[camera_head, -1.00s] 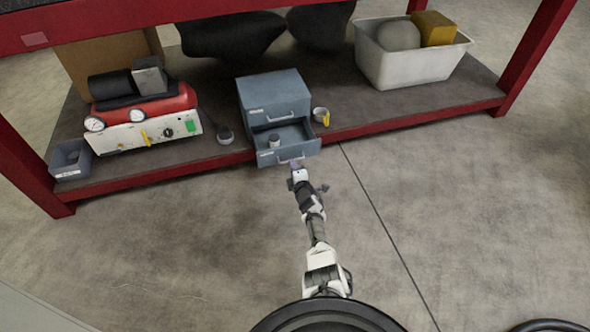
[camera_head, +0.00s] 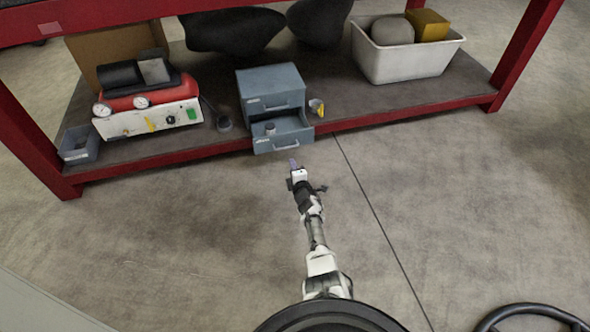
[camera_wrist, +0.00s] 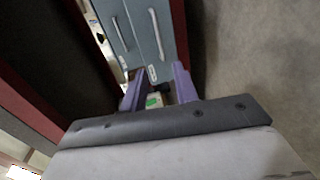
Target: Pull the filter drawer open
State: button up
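A blue-grey drawer cabinet (camera_head: 270,84) stands on the low shelf. Its lower drawer (camera_head: 272,146) is pulled out, with a small grey cylinder (camera_head: 270,128) inside; its upper drawer is shut. I cannot read the labels to tell which is the filter drawer. My gripper (camera_head: 294,163) is in front of the lower drawer, a little apart from its bar handle (camera_head: 287,147). In the wrist view, my gripper (camera_wrist: 156,84) has its two purple fingers apart with no handle between them. The drawer fronts and the lower drawer's handle (camera_wrist: 157,34) lie beyond the fingertips.
A red-and-white compressor unit (camera_head: 150,117) and a small grey bin (camera_head: 78,143) are left on the shelf. A yellow-marked cup (camera_head: 317,107) stands right of the cabinet. A white tub (camera_head: 405,62) is farther right. The red shelf edge (camera_head: 400,116) crosses the front; the floor before it is clear.

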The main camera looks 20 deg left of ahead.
jog(key=shift+s+d, duration=0.25)
jog(key=shift+s, duration=0.1)
dwell(0.4)
